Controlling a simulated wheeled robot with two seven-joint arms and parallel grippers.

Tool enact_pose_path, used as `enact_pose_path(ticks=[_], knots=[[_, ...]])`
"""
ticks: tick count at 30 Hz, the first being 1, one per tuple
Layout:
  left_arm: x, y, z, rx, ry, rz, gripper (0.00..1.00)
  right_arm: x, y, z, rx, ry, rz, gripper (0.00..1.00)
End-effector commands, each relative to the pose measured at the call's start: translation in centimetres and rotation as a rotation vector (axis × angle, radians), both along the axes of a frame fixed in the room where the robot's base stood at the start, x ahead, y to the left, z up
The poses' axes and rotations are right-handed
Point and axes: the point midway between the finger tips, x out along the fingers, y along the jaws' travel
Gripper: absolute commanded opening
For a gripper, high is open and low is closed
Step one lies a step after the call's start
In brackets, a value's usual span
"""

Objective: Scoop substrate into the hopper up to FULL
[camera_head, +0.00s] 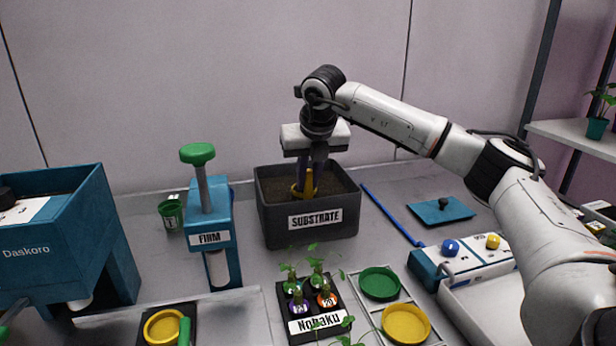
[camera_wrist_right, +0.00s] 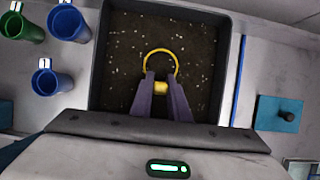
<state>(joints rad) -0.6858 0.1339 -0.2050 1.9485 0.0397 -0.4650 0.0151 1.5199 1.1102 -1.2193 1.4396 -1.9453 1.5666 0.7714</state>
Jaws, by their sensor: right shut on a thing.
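My right gripper (camera_head: 308,176) points down into the dark bin labelled SUBSTRATE (camera_head: 264,222). It is shut on the handle of a yellow scoop (camera_head: 297,191). In the right wrist view the gripper (camera_wrist_right: 162,97) holds the scoop, whose yellow ring (camera_wrist_right: 160,51) is over or in the brown substrate (camera_wrist_right: 200,60); how deep it sits, I cannot tell. Brown speckled substrate also shows in the ring's middle. My left gripper is not in view.
The blue FIRM press (camera_head: 209,262) with a green knob stands between box and bin. Green and blue cups (camera_wrist_right: 67,24) are left of the bin. A blue stick (camera_head: 392,215) lies at its right. A Nohaku plant tray (camera_head: 318,325) and coloured dishes (camera_head: 380,283) are in front.

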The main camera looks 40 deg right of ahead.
Motion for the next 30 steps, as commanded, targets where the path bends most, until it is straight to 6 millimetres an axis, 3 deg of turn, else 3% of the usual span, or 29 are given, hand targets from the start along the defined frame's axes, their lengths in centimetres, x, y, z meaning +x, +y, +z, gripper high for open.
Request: enact_pose_path(ticks=[16, 30], knots=[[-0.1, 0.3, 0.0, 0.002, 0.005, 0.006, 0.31, 0.0, 0.0, 0.4, 0.0, 0.0, 0.0, 0.0], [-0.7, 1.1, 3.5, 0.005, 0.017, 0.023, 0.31, 0.0, 0.0, 6.1, 0.001, -0.001, 0.0, 0.0]])
